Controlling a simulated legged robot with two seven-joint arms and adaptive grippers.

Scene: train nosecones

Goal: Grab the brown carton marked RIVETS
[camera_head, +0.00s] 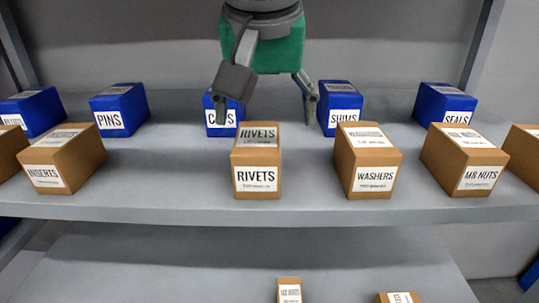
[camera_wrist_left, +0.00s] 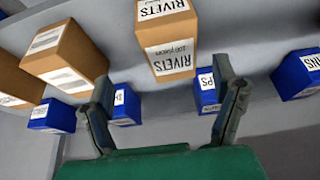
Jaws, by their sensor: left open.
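The brown RIVETS carton (camera_head: 257,160) stands upright at the front middle of the grey shelf, with white labels on its top and front. It also shows at the top of the left wrist view (camera_wrist_left: 166,38). My left gripper (camera_head: 268,104) is open and empty above and behind the carton, its two fingers spread wide and pointing down. In the left wrist view the open fingers (camera_wrist_left: 168,92) reach toward the carton, which lies beyond their tips and apart from them. My right gripper is not in view.
Blue PINS (camera_head: 120,109), SHIMS (camera_head: 341,108) and SEALS (camera_head: 444,105) boxes stand behind. Shelf space is bare on both sides of RIVETS. More cartons (camera_head: 289,290) sit on the lower shelf.

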